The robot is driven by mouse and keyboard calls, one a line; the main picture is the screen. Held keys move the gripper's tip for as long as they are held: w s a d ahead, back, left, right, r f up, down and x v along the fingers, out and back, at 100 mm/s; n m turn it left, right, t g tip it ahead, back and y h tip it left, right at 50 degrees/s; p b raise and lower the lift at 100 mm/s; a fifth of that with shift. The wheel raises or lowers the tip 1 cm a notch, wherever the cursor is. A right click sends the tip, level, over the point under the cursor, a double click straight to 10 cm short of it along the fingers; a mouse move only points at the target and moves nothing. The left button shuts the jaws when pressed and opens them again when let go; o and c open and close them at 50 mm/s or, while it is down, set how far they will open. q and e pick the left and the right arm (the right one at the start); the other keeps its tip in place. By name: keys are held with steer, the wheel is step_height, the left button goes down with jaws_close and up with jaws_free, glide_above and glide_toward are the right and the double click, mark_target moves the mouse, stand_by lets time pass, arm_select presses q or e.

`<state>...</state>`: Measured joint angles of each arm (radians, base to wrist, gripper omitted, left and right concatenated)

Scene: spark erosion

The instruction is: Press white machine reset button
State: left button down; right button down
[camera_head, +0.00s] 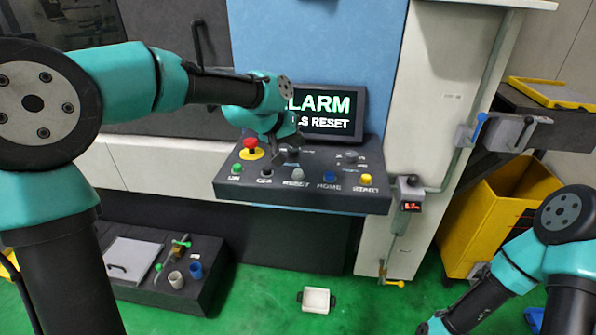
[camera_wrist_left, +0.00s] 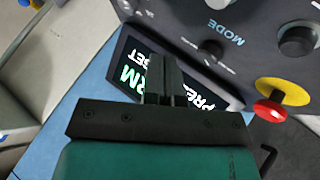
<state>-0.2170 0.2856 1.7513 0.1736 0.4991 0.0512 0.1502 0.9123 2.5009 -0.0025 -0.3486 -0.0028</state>
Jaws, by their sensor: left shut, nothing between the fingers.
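The control panel (camera_head: 240,194) slopes below the screen and has a row of buttons along its front. The whitish-grey button (camera_head: 298,174) labelled RESET sits in the middle of that row, between a black knob and the blue HOME button (camera_head: 329,177). My left gripper (camera_head: 278,157) is shut and empty, above the panel's back part, up and left of the RESET button and apart from it. Of my right arm only links show at the lower right.
The red emergency stop (camera_head: 250,145) is close left of my left gripper; it also shows in the wrist view (camera_wrist_left: 270,110). The screen (camera_head: 335,111) behind reads ALARM and RESET. The yellow START button (camera_head: 366,180) is at the panel's right. Open space lies in front of the panel.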

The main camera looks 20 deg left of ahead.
mark_target(296, 170)
arm_select(q)
steer(key=shift+f, duration=2.85)
steer(key=shift+f, duration=0.1)
steer(key=shift+f, duration=0.3)
steer(key=shift+f, duration=0.4)
stand_by(0.5)
steer(key=shift+r, duration=0.85)
steer(key=shift+r, duration=2.5)
